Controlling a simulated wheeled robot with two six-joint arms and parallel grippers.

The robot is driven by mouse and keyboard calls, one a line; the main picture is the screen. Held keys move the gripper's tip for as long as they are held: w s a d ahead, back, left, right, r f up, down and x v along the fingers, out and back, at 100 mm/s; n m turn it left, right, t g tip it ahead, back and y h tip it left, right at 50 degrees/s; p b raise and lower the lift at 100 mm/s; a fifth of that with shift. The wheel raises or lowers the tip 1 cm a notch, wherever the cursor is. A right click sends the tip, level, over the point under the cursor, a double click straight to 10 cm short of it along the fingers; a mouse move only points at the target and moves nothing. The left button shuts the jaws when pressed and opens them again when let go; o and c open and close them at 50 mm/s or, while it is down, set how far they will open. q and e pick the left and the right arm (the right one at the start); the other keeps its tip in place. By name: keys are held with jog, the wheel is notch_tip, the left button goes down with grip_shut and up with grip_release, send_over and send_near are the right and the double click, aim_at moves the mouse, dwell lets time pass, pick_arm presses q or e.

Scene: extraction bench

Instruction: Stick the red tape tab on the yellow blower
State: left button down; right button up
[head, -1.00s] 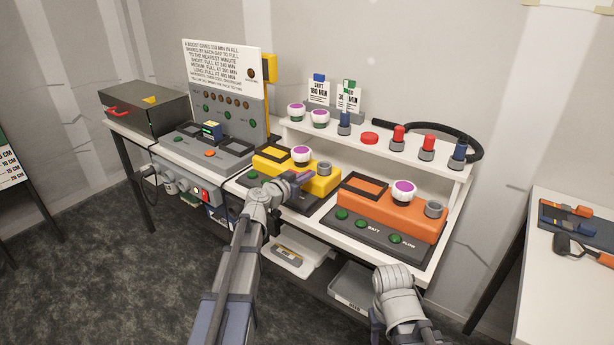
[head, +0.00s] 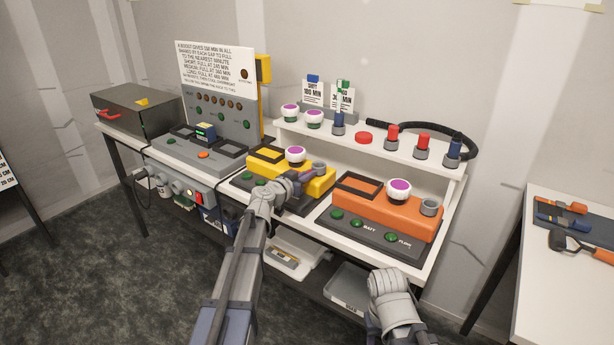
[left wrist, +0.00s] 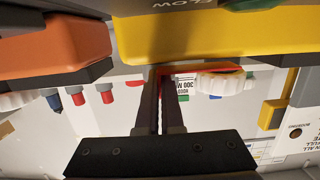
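The yellow blower (head: 265,163) lies on a dark base on the bench, with a white and purple knob on top. It also shows in the left wrist view (left wrist: 200,38). My left gripper (head: 318,170) is at the blower's right end, in front of its grey round fitting. In the left wrist view its fingers (left wrist: 158,78) are nearly together. A thin red strip (left wrist: 238,69), seemingly the red tape tab, shows at the fingertips, close to the yellow body. The tab is hidden in the head view; I cannot tell whether it touches the blower. My right gripper is not visible.
The orange blower (head: 385,213) stands just right. Behind, a white shelf (head: 378,157) carries knobs, red and blue capped pieces and a red disc (head: 364,138). A grey charger panel (head: 222,108) stands left. Trays lie below the bench, and a tool table (head: 540,285) is far right.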

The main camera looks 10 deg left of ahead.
pick_arm(q)
jog(key=shift+w+d+r, duration=0.1)
jog(key=shift+w+r, duration=0.05)
jog(key=shift+w, duration=0.35)
dwell(1.2)
jog(key=c, duration=1)
grip_release()
jog(key=shift+s, duration=0.6)
jog(key=v, duration=0.5)
jog(key=p+v, duration=0.1)
jog(key=v, duration=0.1)
jog(key=shift+s+a, duration=0.2)
jog(key=shift+a, duration=0.25)
